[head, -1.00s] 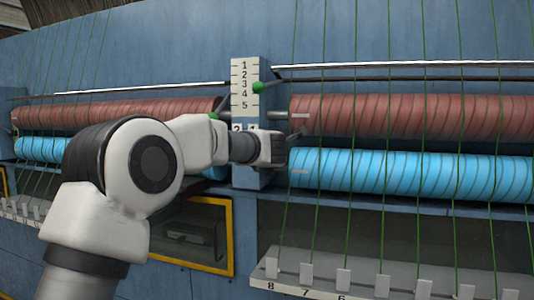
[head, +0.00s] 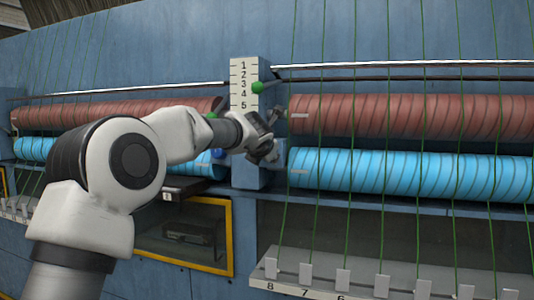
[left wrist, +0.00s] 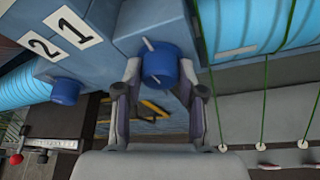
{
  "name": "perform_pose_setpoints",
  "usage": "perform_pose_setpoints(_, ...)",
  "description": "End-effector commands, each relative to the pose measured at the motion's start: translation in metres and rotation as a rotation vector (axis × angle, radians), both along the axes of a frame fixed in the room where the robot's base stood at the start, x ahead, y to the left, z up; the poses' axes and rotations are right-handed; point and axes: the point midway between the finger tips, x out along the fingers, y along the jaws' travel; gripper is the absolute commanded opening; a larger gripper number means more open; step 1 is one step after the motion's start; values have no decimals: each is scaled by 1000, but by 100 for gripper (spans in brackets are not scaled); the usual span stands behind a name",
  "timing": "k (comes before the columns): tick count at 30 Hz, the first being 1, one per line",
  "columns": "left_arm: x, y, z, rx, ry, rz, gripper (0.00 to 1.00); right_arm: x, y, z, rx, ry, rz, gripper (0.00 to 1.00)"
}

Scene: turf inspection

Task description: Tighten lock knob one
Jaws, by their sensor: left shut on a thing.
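In the left wrist view a blue lock knob (left wrist: 160,62) with a white pointer mark stands on a blue block, below and right of the number 1 plate (left wrist: 72,26). The fingers of my left gripper (left wrist: 160,74) are on both sides of this knob and shut on it. A second blue knob (left wrist: 65,91) is below the number 2 plate (left wrist: 38,46). In the head view my left gripper (head: 267,153) is at the post under the scale, and it hides the held knob. The other blue knob (head: 217,154) shows left of it. My right gripper is in neither view.
A scale (head: 244,85) with a green ball (head: 257,87) stands above the gripper. Red rollers (head: 400,116) and blue rollers (head: 400,172) flank the post. Green yarns (head: 352,120) run down in front. A small red knob (left wrist: 16,158) shows at lower left.

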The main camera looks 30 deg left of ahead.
Motion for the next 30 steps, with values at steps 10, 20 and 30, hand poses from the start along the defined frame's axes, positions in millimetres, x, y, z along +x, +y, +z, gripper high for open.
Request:
perform_pose_setpoints(10, 0, 0, 7, 1, -14, -2, 42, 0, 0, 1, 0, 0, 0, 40)
perform_pose_setpoints(20, 0, 0, 3, 0, -5, -1, 64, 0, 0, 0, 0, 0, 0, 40)
perform_pose_setpoints(30, -42, -18, 22, 1, -7, -2, 64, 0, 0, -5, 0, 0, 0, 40)
